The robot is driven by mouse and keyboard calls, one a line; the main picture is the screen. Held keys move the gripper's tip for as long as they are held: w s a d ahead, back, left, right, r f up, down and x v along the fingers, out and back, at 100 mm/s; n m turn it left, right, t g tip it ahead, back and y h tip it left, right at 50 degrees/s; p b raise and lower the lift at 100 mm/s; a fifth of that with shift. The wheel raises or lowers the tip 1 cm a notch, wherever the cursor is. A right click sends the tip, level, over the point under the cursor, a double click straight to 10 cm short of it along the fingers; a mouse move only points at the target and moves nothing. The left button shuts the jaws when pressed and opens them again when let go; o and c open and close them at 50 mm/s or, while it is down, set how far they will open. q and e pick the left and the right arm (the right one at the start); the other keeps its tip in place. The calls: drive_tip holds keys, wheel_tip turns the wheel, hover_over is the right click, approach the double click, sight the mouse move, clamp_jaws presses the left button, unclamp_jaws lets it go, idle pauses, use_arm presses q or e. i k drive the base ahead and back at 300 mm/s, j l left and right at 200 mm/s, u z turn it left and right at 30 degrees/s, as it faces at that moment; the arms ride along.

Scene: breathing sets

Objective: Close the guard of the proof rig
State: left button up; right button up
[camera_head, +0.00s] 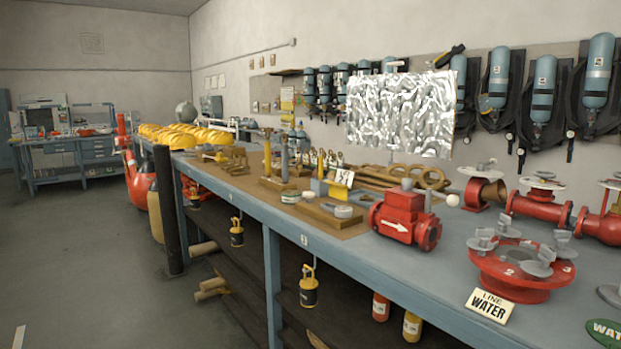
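No part is labelled as the proof rig or its guard, so I cannot tell for sure which they are. A silver, crinkled, reflective panel (400,113) stands upright above the back of the workbench, below a small pale bar; how it is mounted is not clear. Neither of my grippers is in view.
The long blue-grey workbench (460,250) carries wooden blocks, brass fittings and yellow helmets (190,136) at its far end. Breathing sets (543,90) hang on the wall behind. Yellow lamps (309,287) hang below the bench edge. The floor (90,260) at left is clear.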

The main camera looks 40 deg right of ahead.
sight(339, 191)
drive_tip(key=i+j+z, duration=0.3)
drive_tip(key=i, duration=0.2)
drive_tip(key=i+j+z, duration=0.2)
drive_tip(key=i+z, duration=0.15)
drive_tip(key=i, duration=0.15)
